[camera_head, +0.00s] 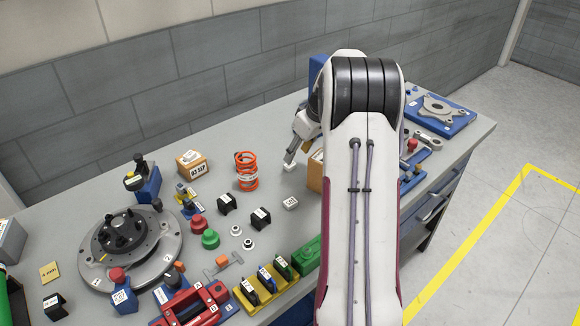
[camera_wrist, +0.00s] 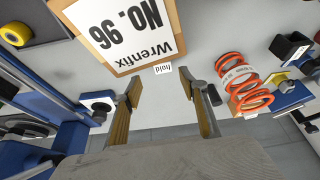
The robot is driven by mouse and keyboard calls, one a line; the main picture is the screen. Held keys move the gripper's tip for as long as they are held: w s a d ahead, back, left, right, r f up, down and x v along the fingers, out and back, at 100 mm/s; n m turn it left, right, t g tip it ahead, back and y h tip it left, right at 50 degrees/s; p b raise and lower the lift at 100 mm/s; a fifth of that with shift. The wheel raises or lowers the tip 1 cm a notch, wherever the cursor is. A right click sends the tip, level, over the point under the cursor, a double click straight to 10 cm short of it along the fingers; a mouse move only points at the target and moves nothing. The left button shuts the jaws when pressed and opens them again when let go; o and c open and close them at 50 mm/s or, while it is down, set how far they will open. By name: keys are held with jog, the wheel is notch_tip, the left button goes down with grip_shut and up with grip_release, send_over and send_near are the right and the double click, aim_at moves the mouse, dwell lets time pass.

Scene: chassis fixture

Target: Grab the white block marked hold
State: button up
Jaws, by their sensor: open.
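The small white block marked "hold" (camera_wrist: 163,69) lies on the grey table, close to the edge of the Wrenfix box. In the head view, a small white block (camera_head: 289,168) sits right at my fingertips; its marking is too small to read there. My gripper (camera_wrist: 166,90) is open and empty, with one finger on each side in the wrist view and the block just beyond the gap between the tips. My gripper also shows in the head view (camera_head: 290,158), partly hidden by my arm. I cannot tell whether a finger touches the block.
The Wrenfix No. 96 box (camera_wrist: 120,35) stands close beside the block. An orange spring (camera_wrist: 238,82) is on the other side, with some free table between. Another white labelled block (camera_head: 291,203) lies nearer the front. A round chassis fixture (camera_head: 125,240) is at the left.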

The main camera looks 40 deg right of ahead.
aim_at(291, 165)
jog(key=shift+a+x, duration=0.15)
jog(key=shift+x, duration=0.75)
jog(key=shift+a+x, duration=0.2)
jog(key=shift+x, duration=1.45)
jog(key=shift+s+d, duration=0.1)
jog(key=shift+s, duration=0.05)
jog(key=c, duration=1)
